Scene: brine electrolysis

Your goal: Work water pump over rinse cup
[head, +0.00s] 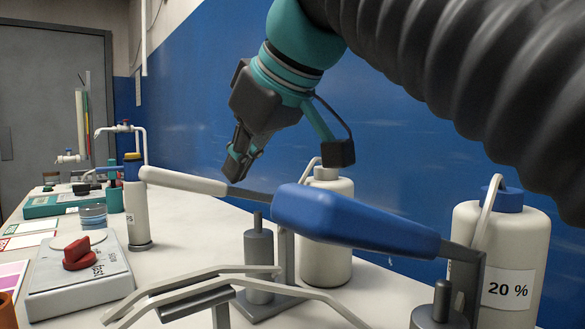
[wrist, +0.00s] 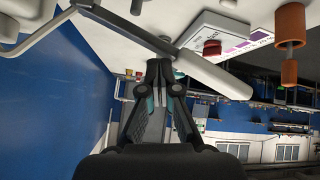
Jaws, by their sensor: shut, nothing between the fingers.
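My gripper (head: 238,168) is shut and empty, pointing down near the inner end of a pale lever handle (head: 185,181). In the wrist view its fingertips (wrist: 160,68) appear close to the same lever (wrist: 215,75); I cannot tell whether they touch. This pale handle sits on a grey bar leading to a metal stand. A second lever with a blue handle (head: 350,220) is in the foreground. A white bottle (head: 326,240) stands behind the levers, and another bottle labelled 20 % (head: 510,250) is at the right. I cannot tell which object is the rinse cup.
A grey device with a red knob (head: 80,253) stands at the left front. A pale cylinder (head: 137,215) stands behind it. Grey curved rails (head: 215,275) cross the foreground. A blue wall (head: 400,140) runs close behind the bench.

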